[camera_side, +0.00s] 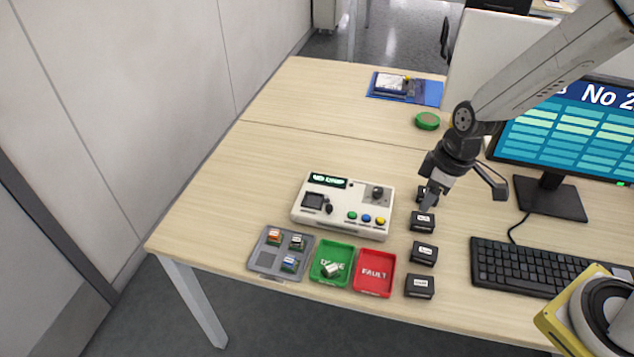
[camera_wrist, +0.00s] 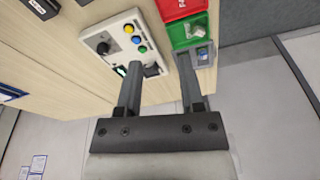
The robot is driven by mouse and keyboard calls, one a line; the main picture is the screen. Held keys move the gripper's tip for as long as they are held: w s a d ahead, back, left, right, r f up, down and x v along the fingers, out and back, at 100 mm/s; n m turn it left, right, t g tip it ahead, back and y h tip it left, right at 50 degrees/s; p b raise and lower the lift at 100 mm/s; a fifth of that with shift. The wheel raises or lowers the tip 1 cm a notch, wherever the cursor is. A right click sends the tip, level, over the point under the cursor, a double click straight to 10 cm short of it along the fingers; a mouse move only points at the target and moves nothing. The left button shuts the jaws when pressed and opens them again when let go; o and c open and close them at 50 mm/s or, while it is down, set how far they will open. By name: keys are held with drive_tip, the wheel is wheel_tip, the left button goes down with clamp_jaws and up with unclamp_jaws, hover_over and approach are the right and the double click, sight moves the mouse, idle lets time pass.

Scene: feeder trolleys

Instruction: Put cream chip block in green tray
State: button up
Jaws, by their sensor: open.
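The green tray (camera_side: 344,251) stands at the front edge of the desk, between the grey tray and the red tray. A small cream or whitish block (camera_side: 331,269) lies tilted inside it. In the wrist view the green tray (camera_wrist: 178,42) is at the top, with the pale block (camera_wrist: 195,32) in it. My gripper (camera_side: 463,193) is open and empty, raised above the desk to the right of the tester box. In the wrist view its two fingers (camera_wrist: 159,80) are spread apart with nothing between them.
The grey tray (camera_side: 265,262) holds several small blocks. The red tray (camera_side: 374,273) looks empty. The tester box (camera_side: 342,207) stands behind the trays. Several small black boxes (camera_side: 420,286) line its right side. A keyboard (camera_side: 520,273) and monitor (camera_side: 570,140) are farther right.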

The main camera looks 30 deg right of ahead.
drive_tip(key=s+d+r+m+t+h, duration=0.1)
drive_tip(key=s+d+r+m, duration=0.2)
drive_tip(key=s+d+m, duration=0.1)
drive_tip(key=shift+s+d+m, duration=0.3)
drive_tip(key=shift+s+m, duration=0.55)
drive_tip(key=shift+m, duration=0.45)
drive_tip(key=shift+r, duration=0.1)
